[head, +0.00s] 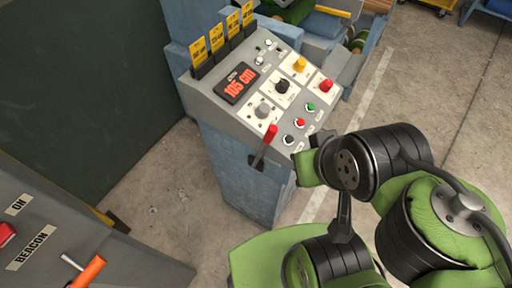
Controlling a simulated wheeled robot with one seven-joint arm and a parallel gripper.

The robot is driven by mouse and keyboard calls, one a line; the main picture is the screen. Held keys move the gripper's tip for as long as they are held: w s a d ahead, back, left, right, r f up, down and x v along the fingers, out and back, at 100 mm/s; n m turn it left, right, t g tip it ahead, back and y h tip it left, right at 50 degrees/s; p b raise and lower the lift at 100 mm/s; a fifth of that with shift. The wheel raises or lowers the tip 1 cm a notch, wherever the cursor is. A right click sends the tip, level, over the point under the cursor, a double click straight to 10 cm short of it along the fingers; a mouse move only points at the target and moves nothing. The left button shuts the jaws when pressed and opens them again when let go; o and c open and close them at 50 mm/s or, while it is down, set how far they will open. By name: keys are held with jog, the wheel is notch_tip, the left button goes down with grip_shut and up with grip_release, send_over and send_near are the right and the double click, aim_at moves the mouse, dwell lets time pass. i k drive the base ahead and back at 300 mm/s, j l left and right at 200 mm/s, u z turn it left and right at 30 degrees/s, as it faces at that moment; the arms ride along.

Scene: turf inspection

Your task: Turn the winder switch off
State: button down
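A sloped grey control panel (212,98) stands on a blue pedestal. It carries a black rotary knob (282,86), a grey rotary knob (263,110), a red-handled lever (270,133), a yellow knob (300,65) and a red knob (326,86). Its small labels are unreadable, so I cannot tell which control is the winder switch. My arm reaches in from the right. Its dark end, my gripper (321,141), is beside the panel's lower right corner. The fingers are too small and hidden to show whether they are open.
The panel's display (238,87) reads "105 cm", with yellow tags (215,38) behind it. A grey BEACON box (110,254) with an orange handle (87,271) is lower left. Concrete floor lies between.

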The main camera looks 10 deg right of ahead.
aim_at(327, 84)
jog(key=k+l+u, duration=0.1)
jog(key=l+u, duration=0.25)
jog(key=k+l+u, duration=0.3)
jog(key=l+u, duration=1)
jog(key=k+l+u, duration=0.15)
jog(key=l+u, duration=0.3)
jog(key=l, duration=0.15)
jog(key=k+l+u, duration=0.2)
jog(key=l+u, duration=0.55)
jog(key=k+l+u, duration=0.1)
jog(key=l+u, duration=0.15)
